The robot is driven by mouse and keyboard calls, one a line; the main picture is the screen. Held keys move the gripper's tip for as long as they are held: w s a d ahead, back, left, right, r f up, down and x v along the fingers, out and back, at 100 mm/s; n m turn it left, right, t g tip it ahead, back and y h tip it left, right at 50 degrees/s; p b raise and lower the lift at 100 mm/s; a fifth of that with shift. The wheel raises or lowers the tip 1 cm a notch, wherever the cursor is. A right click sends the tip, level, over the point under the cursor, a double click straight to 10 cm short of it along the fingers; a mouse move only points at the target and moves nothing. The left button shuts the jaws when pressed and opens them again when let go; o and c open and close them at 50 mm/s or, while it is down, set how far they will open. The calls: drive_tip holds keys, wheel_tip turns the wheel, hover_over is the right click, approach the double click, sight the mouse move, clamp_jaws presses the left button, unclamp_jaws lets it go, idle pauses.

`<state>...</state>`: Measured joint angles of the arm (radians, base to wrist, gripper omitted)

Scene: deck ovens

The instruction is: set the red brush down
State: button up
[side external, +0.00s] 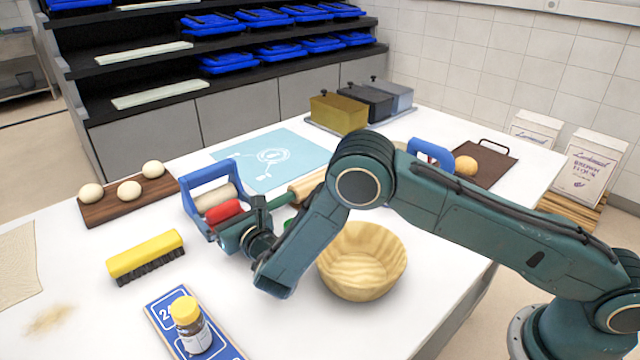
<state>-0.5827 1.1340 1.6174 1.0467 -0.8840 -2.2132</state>
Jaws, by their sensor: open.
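A red piece (223,212), which looks like part of the red brush, shows at the left blue frame (206,178), just above and beside my gripper (226,232). The rest of it is hidden. My gripper is open, low over the table at the frame's front right. I cannot tell whether its jaws touch or surround the red piece. A separate brush with a yellow back and dark bristles (146,257) lies on the white table (90,320) to the left.
A wooden bowl (362,262) stands right of my gripper. A yellow-capped jar (191,327) stands on a blue number board (160,308) in front. A dark board (110,208) holds three dough balls. A rolling pin (305,188) lies behind. Table space around the yellow brush is clear.

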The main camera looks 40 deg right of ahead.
sight(220, 203)
drive_tip(key=shift+w, duration=1.2)
drive_tip(key=c, duration=1.2)
drive_tip(key=shift+r, duration=0.2)
wheel_tip(220, 203, up, 20)
drive_tip(key=shift+f, duration=0.15)
